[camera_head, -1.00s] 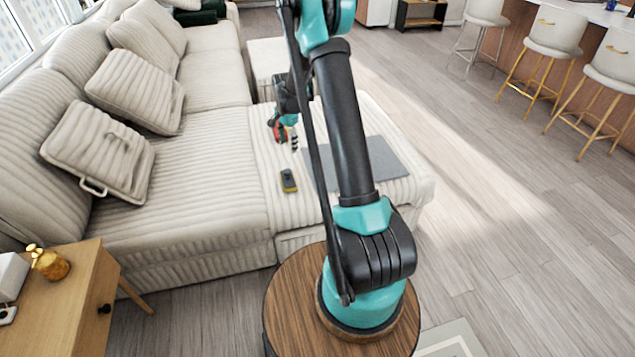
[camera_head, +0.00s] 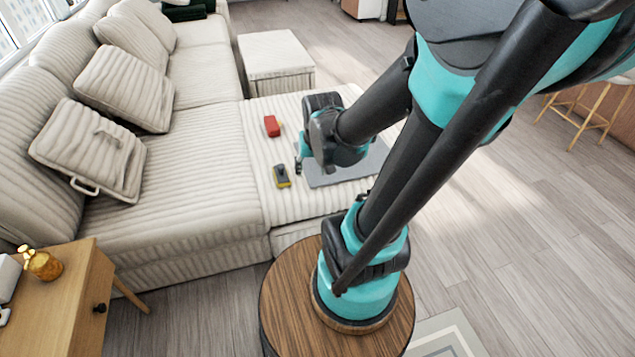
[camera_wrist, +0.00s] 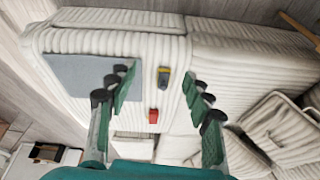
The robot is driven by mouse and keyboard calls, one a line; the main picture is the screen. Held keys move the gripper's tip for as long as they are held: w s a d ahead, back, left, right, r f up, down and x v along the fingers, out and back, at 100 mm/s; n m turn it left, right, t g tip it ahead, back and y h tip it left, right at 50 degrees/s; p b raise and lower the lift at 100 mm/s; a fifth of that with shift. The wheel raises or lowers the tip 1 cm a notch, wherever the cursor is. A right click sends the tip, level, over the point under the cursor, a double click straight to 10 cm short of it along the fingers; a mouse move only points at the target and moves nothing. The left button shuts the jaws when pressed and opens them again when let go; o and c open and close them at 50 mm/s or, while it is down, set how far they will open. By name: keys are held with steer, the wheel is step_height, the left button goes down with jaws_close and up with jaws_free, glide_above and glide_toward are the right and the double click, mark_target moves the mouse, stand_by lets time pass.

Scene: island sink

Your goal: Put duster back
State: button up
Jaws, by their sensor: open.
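Two small block-shaped things lie apart on the cream ribbed sofa seat: a red block (camera_head: 271,126) and a dark grey and yellow block (camera_head: 282,176). I cannot tell for certain which is the duster. In the wrist view, the grey and yellow block (camera_wrist: 163,77) and the red block (camera_wrist: 153,116) both show between the spread fingers, below them on the seat. My gripper (camera_wrist: 160,88) is open and empty. In the head view my gripper hangs over the seat, right of both blocks, its fingers mostly hidden by my wrist.
A flat grey mat (camera_head: 345,166) lies on the seat right of the blocks, partly hidden by my arm. Cushions (camera_head: 88,150) lean on the sofa's left. An ottoman (camera_head: 276,62) stands behind. A wooden side table (camera_head: 60,285) with a gold jar (camera_head: 42,264) stands front left.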

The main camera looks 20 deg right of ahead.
steer(key=shift+n, duration=0.8)
steer(key=s, duration=0.2)
steer(key=s+f, duration=0.1)
steer(key=s, duration=0.1)
steer(key=shift+s+d+f, duration=0.1)
steer(key=shift+s+f, duration=0.1)
